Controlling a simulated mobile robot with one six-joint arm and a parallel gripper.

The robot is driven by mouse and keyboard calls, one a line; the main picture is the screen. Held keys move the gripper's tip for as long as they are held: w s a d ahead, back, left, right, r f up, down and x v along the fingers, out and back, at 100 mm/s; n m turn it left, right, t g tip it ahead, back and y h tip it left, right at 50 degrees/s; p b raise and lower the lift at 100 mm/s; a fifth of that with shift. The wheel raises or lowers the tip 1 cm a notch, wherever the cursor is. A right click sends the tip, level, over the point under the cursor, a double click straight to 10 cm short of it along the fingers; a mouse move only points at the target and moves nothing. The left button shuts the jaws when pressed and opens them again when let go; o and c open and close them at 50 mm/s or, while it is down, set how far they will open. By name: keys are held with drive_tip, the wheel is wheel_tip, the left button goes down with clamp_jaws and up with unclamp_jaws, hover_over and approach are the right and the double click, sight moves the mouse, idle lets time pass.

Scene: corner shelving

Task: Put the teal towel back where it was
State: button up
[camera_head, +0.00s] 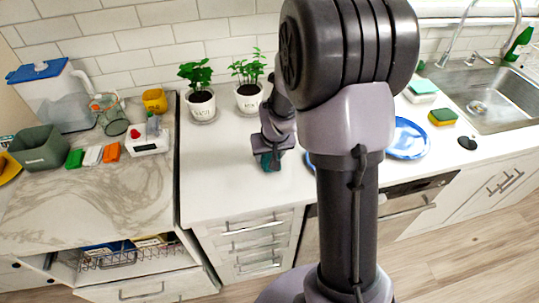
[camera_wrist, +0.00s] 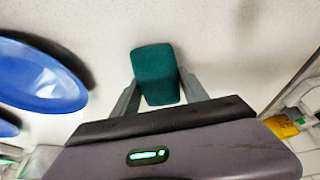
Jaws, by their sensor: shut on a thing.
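The teal towel (camera_wrist: 154,72) is a small folded block between the two fingers of my gripper (camera_wrist: 158,88) in the wrist view. My gripper is shut on it. In the head view, my gripper (camera_head: 269,158) is low over the white counter, left of my arm's large joint, and a bit of the teal towel (camera_head: 265,161) shows at its tips. I cannot tell whether the towel touches the counter.
Two potted plants (camera_head: 201,105) (camera_head: 248,97) stand behind my gripper. A blue plate (camera_head: 409,139) lies to the right, partly behind my arm. The sink (camera_head: 490,95) is at far right. Marble counter at left holds a green-grey bin (camera_head: 39,149) and a scale (camera_head: 148,141).

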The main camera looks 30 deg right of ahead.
drive_tip(key=shift+f, duration=0.2)
drive_tip(key=o, duration=1.2)
drive_tip(key=shift+r, duration=0.35)
drive_tip(key=p+v, duration=0.4)
drive_tip(key=v, duration=0.7)
drive_tip(key=s+a+r+y, duration=0.1)
drive_tip(key=s+a+r, duration=0.6)
drive_tip(key=s+a, duration=0.1)
drive_tip(key=s+a+r+m+t+y, duration=0.1)
drive_tip(key=s+a+r+y, duration=0.1)
drive_tip(key=s+a+r, duration=0.5)
drive_tip(key=s+a, duration=0.1)
drive_tip(key=s, duration=0.2)
drive_tip(key=shift+s+a+t, duration=0.3)
drive_tip(key=shift+a, duration=0.05)
